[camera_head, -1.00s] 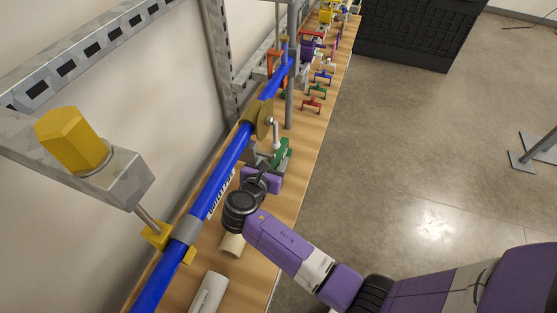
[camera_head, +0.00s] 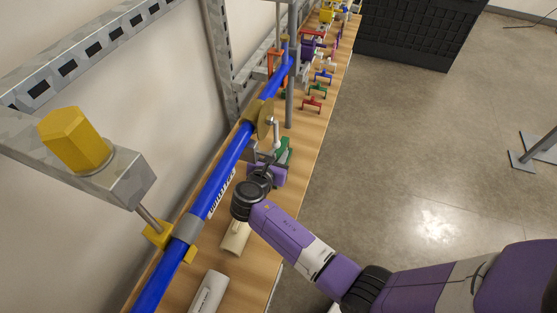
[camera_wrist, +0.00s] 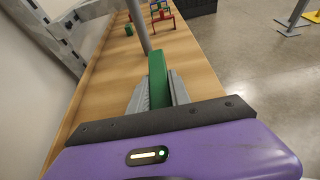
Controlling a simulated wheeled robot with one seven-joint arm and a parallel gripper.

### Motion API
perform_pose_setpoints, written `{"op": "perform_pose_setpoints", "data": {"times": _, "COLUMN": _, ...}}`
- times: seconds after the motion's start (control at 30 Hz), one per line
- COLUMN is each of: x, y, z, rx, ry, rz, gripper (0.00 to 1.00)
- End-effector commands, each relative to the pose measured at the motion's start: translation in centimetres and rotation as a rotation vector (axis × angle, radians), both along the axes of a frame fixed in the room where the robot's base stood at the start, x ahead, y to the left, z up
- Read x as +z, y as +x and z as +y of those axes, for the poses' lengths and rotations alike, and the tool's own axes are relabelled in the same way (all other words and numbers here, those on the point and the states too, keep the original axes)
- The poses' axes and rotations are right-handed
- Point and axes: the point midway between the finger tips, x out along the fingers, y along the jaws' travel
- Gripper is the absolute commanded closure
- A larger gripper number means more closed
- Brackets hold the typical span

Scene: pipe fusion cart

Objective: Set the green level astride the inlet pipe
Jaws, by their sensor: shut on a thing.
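The green level (camera_head: 285,148) is held in my gripper (camera_head: 276,158), just right of the blue pipe (camera_head: 229,165) and above the bench. In the wrist view the green level (camera_wrist: 157,76) stands between the two grey fingers of my gripper (camera_wrist: 158,92), which are shut on it. Its lower part is hidden by the gripper. The blue pipe runs lengthwise along the bench and carries white lettering too small to read surely. The level is apart from the pipe's top.
A grey post (camera_head: 290,75) stands beyond the level. Small coloured brackets (camera_head: 312,103) line the wooden bench (camera_head: 309,145) farther back. A brass-coloured disc (camera_head: 265,118) sits on the pipe. A beige piece (camera_head: 235,238) and a white cylinder (camera_head: 208,293) lie nearer. Open floor is at right.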

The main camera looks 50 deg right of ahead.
Motion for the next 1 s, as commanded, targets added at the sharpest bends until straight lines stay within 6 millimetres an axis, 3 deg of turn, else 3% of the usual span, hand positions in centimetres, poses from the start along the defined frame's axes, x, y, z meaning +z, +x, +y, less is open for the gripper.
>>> {"op": "perform_pose_setpoints", "data": {"times": 0.33, "x": 0.9, "y": 0.0, "z": 0.0, "rx": -0.001, "ry": 0.000, "rz": -0.002, "gripper": 1.00}}
{"op": "perform_pose_setpoints", "data": {"times": 0.57, "x": 3.9, "y": 0.0, "z": 0.0, "rx": -0.001, "ry": 0.000, "rz": -0.005, "gripper": 1.00}}
{"op": "perform_pose_setpoints", "data": {"times": 1.0, "x": 3.4, "y": -10.7, "z": -3.8, "rx": -0.002, "ry": 0.000, "rz": 0.002, "gripper": 1.00}}
